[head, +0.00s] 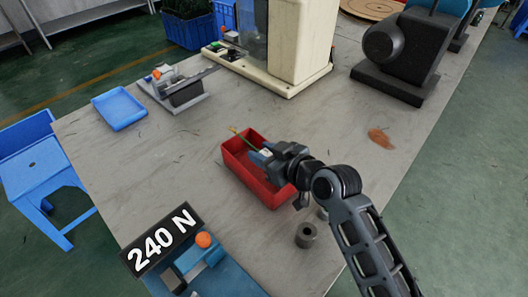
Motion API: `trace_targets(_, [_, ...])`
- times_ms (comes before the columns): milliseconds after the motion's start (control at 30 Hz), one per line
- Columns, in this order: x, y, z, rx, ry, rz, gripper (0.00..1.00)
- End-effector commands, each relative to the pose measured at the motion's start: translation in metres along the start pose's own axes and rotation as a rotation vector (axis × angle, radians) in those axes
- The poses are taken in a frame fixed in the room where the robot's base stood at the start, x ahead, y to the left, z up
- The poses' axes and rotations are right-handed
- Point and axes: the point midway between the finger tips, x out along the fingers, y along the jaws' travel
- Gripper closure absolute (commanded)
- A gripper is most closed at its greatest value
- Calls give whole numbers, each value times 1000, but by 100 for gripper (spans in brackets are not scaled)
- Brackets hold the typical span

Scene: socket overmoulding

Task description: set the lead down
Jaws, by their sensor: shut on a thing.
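The lead (241,137) shows as a thin greenish strand with a dark orange tip. It sticks out to the upper left from between the blue fingertips of my gripper (262,155). My gripper is shut on the lead, and a small pale part shows at the fingers. The gripper is over the red tray (235,164), and its body covers the tray's right part. I cannot tell whether the lead touches the tray. The rest of the lead is hidden by the gripper.
A blue device with a "240 N" display (161,241) stands at the front left. Metal cylinders (306,235) stand right of the red tray. A blue tray (119,108), a small fixture (178,85), a cream machine (299,45) and a black machine (402,55) stand farther back. The table's left middle is clear.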

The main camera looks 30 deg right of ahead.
Motion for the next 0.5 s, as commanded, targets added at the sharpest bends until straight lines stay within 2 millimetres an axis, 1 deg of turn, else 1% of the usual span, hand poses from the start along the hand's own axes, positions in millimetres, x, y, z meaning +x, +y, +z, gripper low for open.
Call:
trace_targets(467, [4, 0, 11, 0, 0, 0, 99])
trace_targets(500, [4, 0, 9, 0, 0, 0, 61])
